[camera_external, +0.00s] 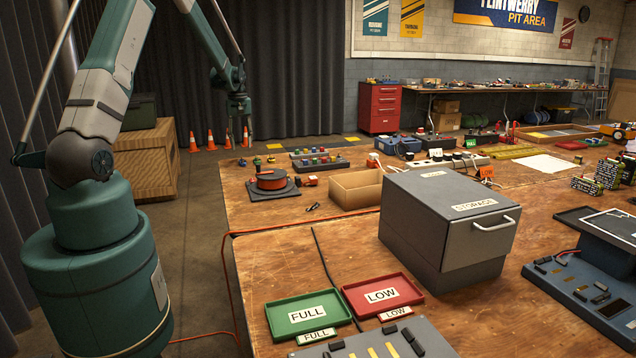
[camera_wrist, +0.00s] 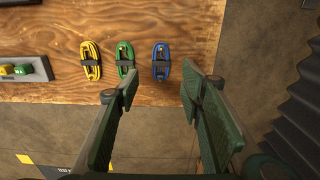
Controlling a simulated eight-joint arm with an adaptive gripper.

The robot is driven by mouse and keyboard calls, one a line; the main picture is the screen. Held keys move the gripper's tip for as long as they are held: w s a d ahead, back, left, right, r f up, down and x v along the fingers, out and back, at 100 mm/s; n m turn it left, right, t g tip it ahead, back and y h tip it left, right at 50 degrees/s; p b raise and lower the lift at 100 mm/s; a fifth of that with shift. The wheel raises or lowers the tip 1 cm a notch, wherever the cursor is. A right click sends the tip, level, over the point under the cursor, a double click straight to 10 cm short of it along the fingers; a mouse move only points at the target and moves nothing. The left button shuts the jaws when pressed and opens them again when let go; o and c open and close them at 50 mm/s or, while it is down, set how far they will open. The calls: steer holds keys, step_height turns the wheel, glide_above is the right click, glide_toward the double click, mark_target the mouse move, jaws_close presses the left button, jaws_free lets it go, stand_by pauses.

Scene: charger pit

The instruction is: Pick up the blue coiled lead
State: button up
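In the wrist view the blue coiled lead (camera_wrist: 161,62) lies on the wooden table near its edge, with a dark band around its middle. A green coiled lead (camera_wrist: 125,60) lies just left of it, and a yellow one (camera_wrist: 91,60) lies further left. My gripper (camera_wrist: 155,85) is open and empty, its fingers wide apart, with the blue lead seen beyond the gap between them. The left finger's tip overlaps the lower end of the green lead in this view. In the external view my gripper (camera_external: 239,106) is raised past the far left corner of the table.
A dark block with coloured pieces (camera_wrist: 25,70) sits left of the leads. The table (camera_external: 330,254) holds an orange cable reel (camera_external: 271,180), an open cardboard box (camera_external: 357,188), a grey storage cabinet (camera_external: 447,215), a green tray (camera_external: 341,321) and a red tray (camera_external: 358,306). Orange cones (camera_external: 211,140) stand on the floor behind.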

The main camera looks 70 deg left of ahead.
steer(key=shift+f, duration=1.25)
steer(key=shift+b, duration=0.3)
steer(key=shift+d+f+b, duration=0.1)
steer(key=shift+f+b, duration=0.6)
steer(key=shift+f, duration=1.95)
steer(key=c, duration=1)
